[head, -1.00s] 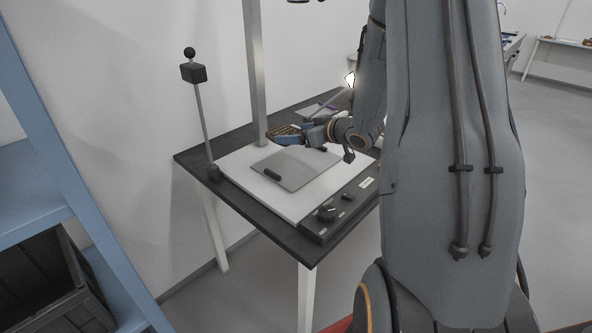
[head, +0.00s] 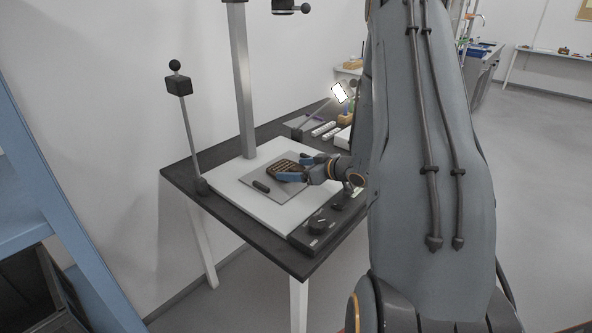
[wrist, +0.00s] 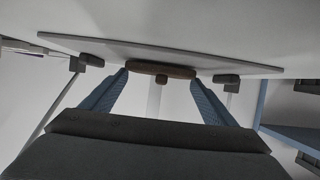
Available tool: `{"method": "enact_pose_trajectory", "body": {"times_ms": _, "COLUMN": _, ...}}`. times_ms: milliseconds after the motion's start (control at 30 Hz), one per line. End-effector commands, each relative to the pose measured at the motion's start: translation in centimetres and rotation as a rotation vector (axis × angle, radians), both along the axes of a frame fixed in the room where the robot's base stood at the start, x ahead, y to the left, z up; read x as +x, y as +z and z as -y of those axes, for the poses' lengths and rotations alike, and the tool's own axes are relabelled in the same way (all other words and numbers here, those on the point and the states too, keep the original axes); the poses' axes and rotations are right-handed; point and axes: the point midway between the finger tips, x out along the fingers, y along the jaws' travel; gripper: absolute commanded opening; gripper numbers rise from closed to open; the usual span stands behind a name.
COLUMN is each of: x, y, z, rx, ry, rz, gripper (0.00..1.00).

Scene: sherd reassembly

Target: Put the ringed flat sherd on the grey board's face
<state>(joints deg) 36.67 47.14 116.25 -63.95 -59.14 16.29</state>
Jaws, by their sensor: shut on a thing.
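The ringed flat sherd (head: 288,168) is a brown plate with a dark pattern on its face. My gripper (head: 294,169) is shut on it, a blue finger on either side. In the head view the sherd overlaps the back right part of the grey board (head: 280,193). In the wrist view the sherd (wrist: 150,68) shows as a thin brown strip between the fingers (wrist: 160,77), close to the board's thin edge (wrist: 110,46). I cannot tell whether the sherd touches the board.
A dark bar (head: 261,186) lies at the board's left part. The board is on a white panel (head: 228,186) on a dark table. A control box with a knob (head: 318,224) is in front. A grey post (head: 241,90) and a thin stand (head: 188,130) rise behind and left.

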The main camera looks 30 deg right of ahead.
Motion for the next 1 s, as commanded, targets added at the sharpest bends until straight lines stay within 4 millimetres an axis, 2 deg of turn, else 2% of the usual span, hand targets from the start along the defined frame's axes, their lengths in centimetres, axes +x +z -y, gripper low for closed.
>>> {"method": "enact_pose_trajectory", "body": {"times_ms": 267, "x": 0.1, "y": -0.2, "z": 0.0, "rx": -0.001, "ry": 0.001, "rz": 0.003, "gripper": 0.55}}
{"method": "enact_pose_trajectory", "body": {"times_ms": 800, "x": -0.1, "y": -1.8, "z": -0.1, "rx": 0.001, "ry": 0.001, "rz": -0.003, "gripper": 0.55}}
{"method": "enact_pose_trajectory", "body": {"times_ms": 833, "x": -0.1, "y": -1.9, "z": -0.1, "rx": 0.001, "ry": 0.001, "rz": -0.003, "gripper": 0.85}}
{"method": "enact_pose_trajectory", "body": {"times_ms": 900, "x": -0.1, "y": -1.9, "z": -0.1, "rx": 0.0, "ry": 0.001, "rz": -0.004, "gripper": 0.97}}
{"method": "enact_pose_trajectory", "body": {"times_ms": 1000, "x": -0.1, "y": -2.0, "z": -0.1, "rx": 0.001, "ry": 0.001, "rz": -0.006, "gripper": 1.0}}
